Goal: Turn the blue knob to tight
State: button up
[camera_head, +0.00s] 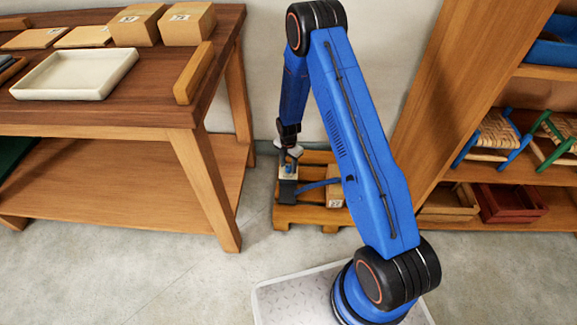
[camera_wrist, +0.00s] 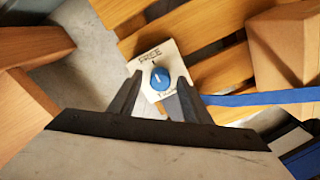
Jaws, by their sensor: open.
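The blue knob (camera_wrist: 160,79) sits on a pale plate (camera_wrist: 170,52) in the wrist view. The word FREE is printed on the plate above the knob; smaller lettering below it is hard to read. A white mark on the knob points up towards FREE. My gripper (camera_wrist: 159,82) is open, with one dark finger on each side of the knob in the picture. I cannot tell whether they touch it. In the head view my gripper (camera_head: 289,158) is over the plate at the slatted wooden pallet, and the knob is small there.
A blue strap (camera_wrist: 265,97) runs right from the plate to a cardboard box (camera_wrist: 285,50) on the pallet (camera_head: 300,216). A wooden workbench (camera_head: 110,115) stands at left, with a leg close by. A shelf unit (camera_head: 450,90) stands at right. Grey floor is open in front.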

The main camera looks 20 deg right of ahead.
jog(key=c, duration=1)
jog(key=shift+c, duration=0.2)
